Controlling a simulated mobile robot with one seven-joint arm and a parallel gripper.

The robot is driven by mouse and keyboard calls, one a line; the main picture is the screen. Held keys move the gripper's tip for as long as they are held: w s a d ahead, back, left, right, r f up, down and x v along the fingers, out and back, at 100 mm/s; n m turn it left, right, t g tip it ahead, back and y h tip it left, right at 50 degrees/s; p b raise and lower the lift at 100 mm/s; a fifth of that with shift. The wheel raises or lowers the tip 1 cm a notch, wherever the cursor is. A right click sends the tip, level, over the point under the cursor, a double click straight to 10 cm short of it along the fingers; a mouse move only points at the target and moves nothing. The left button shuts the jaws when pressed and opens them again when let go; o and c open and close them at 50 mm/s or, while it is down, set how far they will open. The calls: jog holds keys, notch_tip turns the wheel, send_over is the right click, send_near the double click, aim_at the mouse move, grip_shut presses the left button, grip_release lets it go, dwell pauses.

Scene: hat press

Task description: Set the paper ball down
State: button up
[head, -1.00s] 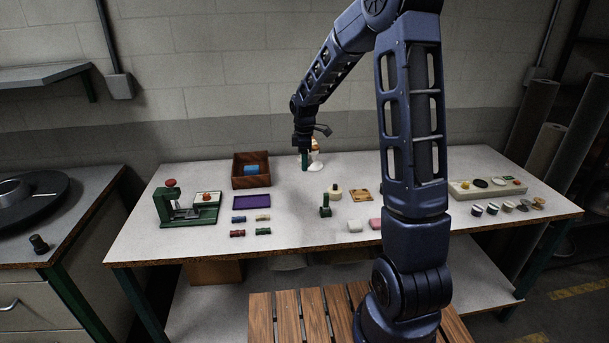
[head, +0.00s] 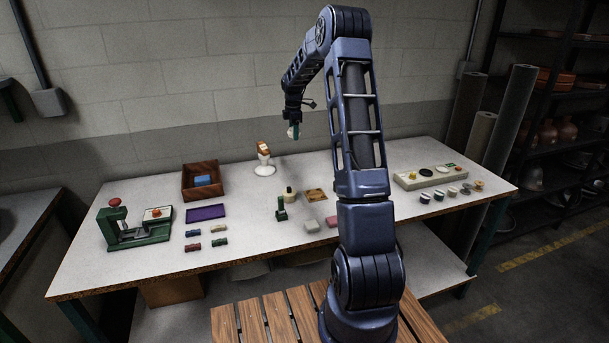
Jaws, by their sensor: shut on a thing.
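My gripper (head: 295,130) is in the air above the back of the table (head: 330,165), near the wall. It is shut on a small white thing, the paper ball (head: 290,132), which shows at the left side of the green fingers. The ball is small in this view and partly hidden by the fingers. The gripper is apart from the tabletop and to the upper right of a white stand (head: 264,169) that bears a brown and white piece.
A wooden box (head: 187,193) with a blue block, a purple tray (head: 205,214) and a green press (head: 134,235) stand at left. Small coloured pieces lie in the middle. A button panel (head: 424,177) is at right. The table between stand and panel has some bare room.

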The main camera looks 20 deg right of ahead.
send_over(304, 173)
notch_tip(304, 173, down, 20)
jog(key=shift+d+f, duration=0.1)
jog(key=shift+f, duration=0.05)
dwell(0.5)
jog(key=shift+f, duration=0.1)
jog(key=o, duration=0.9)
